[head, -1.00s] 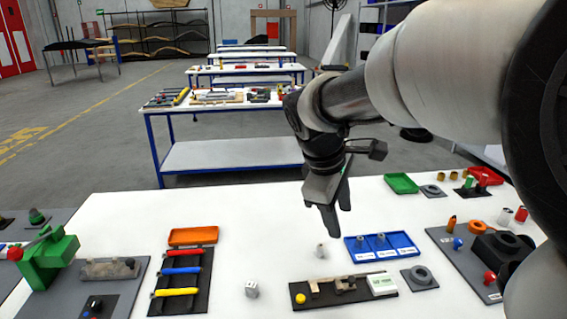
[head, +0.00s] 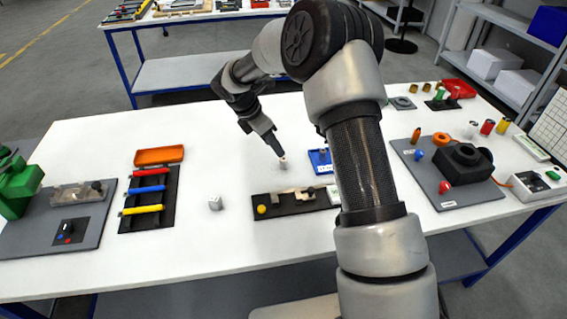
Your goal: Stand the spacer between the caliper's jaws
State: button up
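The spacer (head: 283,163) is a small pale grey cylinder standing upright on the white table in the head view. My gripper (head: 278,152) points down at it from the upper left, with its fingertips at or just above its top. The fingers are seen nearly edge-on, so I cannot tell whether they are open, or whether they touch the spacer. The caliper (head: 305,194) lies on a dark board (head: 283,209) with a yellow knob (head: 262,209), in front of the spacer. My arm hides the board's right end, and the jaw gap is too small to make out.
A blue tray (head: 320,157) stands just right of the spacer, partly behind my arm. A small white block (head: 215,203) stands left of the caliper board. An orange tray (head: 159,155) and a rack of coloured handles (head: 150,188) are further left. Table between is clear.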

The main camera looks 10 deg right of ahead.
aim_at(284, 159)
jog(key=x, duration=1)
jog(key=shift+w+d, duration=0.1)
jog(key=shift+w, duration=0.15)
jog(key=shift+r, duration=0.1)
grip_shut()
